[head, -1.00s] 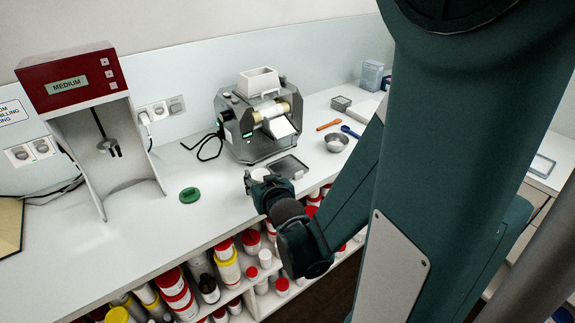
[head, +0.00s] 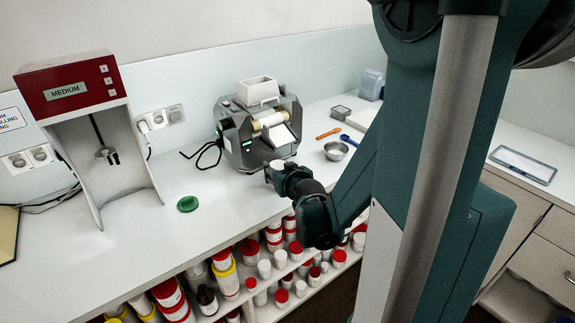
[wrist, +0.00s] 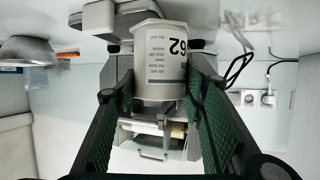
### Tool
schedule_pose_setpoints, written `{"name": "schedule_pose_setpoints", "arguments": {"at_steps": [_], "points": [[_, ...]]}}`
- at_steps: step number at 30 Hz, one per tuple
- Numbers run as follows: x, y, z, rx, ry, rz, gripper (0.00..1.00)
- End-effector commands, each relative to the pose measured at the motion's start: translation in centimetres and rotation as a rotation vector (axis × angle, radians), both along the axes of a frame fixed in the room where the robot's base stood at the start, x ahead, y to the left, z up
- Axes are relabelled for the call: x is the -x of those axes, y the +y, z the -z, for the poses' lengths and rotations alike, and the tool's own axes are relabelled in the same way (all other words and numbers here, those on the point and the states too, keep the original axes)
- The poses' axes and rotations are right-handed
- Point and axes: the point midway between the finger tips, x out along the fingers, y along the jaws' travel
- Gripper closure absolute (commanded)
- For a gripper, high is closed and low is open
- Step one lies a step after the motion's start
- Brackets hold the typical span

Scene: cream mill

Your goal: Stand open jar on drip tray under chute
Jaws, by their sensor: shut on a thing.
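My gripper (head: 276,176) is shut on a white jar (wrist: 160,62), whose printed label faces the wrist camera. In the head view the jar (head: 273,168) is small and partly covered by the gripper, just in front of the mill (head: 258,130). The mill's white sloping chute (head: 279,136) is behind and above the jar. A grey tray, likely the drip tray (wrist: 92,17), shows beside the jar in the wrist view; in the head view it is mostly hidden behind the gripper. I cannot tell whether the jar touches it. The fingers (wrist: 160,85) press the jar's sides.
A green lid (head: 188,204) lies on the counter at left. A red-topped mixer (head: 80,110) stands further left. A metal bowl (head: 336,151), an orange tool (head: 328,133) and a blue spoon (head: 349,139) lie right of the mill. Shelves of jars (head: 245,275) are below the counter edge.

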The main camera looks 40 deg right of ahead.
Motion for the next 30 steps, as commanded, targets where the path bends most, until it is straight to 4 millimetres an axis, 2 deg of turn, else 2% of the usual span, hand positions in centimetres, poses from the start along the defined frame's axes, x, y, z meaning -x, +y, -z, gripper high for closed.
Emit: {"name": "schedule_pose_setpoints", "arguments": {"at_steps": [6,22,30], "points": [[-0.9,-2.1,0.0,0.0,-0.001,0.001,0.68],[-1.2,-2.8,0.0,0.0,0.0,0.0,0.68],[-2.3,-5.7,0.1,-0.001,0.0,0.002,0.68]]}}
